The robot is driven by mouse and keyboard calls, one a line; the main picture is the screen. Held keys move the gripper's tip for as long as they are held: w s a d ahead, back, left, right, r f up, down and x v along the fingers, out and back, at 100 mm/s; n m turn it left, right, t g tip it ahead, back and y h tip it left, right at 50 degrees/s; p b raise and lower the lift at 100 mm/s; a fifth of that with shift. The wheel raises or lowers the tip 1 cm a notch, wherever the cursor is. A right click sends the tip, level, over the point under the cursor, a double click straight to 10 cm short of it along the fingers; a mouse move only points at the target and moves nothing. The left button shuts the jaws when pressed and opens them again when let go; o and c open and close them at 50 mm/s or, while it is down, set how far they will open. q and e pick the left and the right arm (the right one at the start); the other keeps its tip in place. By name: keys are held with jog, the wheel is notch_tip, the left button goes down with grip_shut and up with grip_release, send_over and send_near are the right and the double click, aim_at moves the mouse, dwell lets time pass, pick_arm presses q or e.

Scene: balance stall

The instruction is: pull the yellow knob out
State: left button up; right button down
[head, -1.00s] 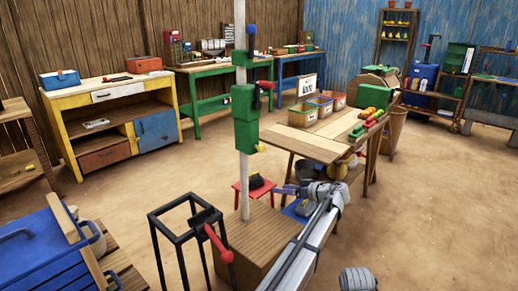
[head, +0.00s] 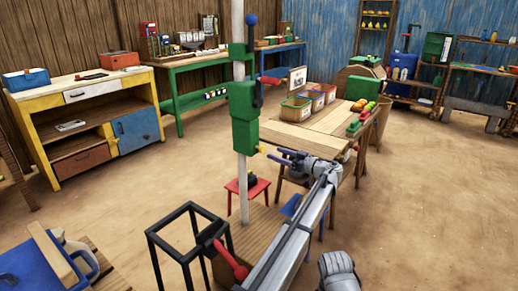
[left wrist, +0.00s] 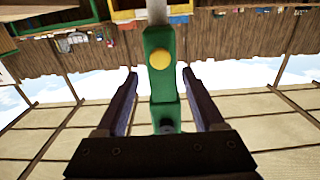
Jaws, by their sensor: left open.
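The yellow knob (head: 262,149) sticks out from the lower right side of the green carriage (head: 244,118), which sits on a pale upright post (head: 238,40). My left gripper (head: 279,156) is open and empty, just right of the knob and at about its height. In the left wrist view the round yellow knob (left wrist: 161,60) faces me, a little beyond the tips of the open jaws (left wrist: 160,74). It lies between the two fingers sideways, with the green carriage (left wrist: 163,98) behind it. My right gripper is not in view.
A red-handled lever (head: 230,258) on a black frame (head: 185,225) stands at the lower left, near my arm. A blue knob (head: 251,19) sits higher on the post. A wooden table with bins (head: 297,107) stands behind my gripper. Open sandy floor lies to the right.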

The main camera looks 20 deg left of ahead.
aim_at(264, 149)
pick_arm(q)
jog(key=shift+a, duration=0.15)
jog(key=x, duration=0.7)
jog(key=shift+w+a, duration=0.1)
jog(key=shift+a, duration=0.15)
grip_shut()
dwell(1.1)
